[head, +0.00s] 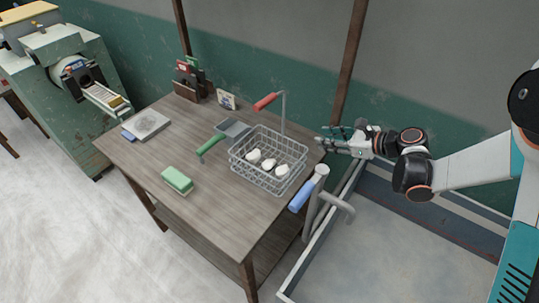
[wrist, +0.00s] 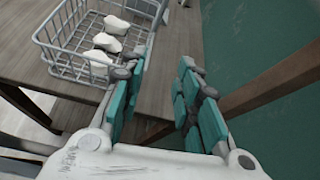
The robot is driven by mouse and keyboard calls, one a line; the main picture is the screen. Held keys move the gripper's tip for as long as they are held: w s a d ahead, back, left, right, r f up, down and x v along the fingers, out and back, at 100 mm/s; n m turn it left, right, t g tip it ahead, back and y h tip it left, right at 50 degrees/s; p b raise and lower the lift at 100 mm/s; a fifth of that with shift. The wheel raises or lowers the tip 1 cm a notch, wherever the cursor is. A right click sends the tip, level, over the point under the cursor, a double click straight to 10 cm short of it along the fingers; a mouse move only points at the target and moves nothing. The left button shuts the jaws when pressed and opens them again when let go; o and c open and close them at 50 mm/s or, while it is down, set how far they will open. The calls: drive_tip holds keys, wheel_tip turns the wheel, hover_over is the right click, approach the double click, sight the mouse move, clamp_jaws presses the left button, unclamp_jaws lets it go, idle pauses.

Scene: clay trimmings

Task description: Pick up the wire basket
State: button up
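The wire basket (head: 257,176) is a grey mesh box holding several white lumps. It stands upright on the wooden table near its right side. In the wrist view the basket (wrist: 78,67) is at upper left, partly cut off. There my gripper (wrist: 164,66) is open, with nothing between its teal-padded fingers.
The wooden table (head: 225,197) also holds a green-handled scoop (head: 211,144), a green block (head: 177,180), a grey slab (head: 147,124) and a small rack (head: 190,91). A brown upright (head: 347,70) is behind.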

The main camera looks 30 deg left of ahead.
wheel_tip(320, 180, down, 2)
drive_tip(key=a+m, duration=0.1)
drive_tip(key=a, duration=0.1)
drive_tip(key=b, duration=0.2)
approach(286, 137)
drive_tip(key=w+d+f+x, duration=0.1)
drive_tip(key=x, duration=0.4)
drive_tip(key=shift+g+y, duration=0.3)
drive_tip(key=shift+y, duration=0.1)
drive_tip(key=x, duration=0.2)
drive_tip(key=b+x, duration=0.2)
drive_tip(key=x, duration=0.1)
drive_tip(key=shift+s+a+f, duration=0.1)
drive_tip(key=shift+s+a, duration=0.25)
clamp_jaws()
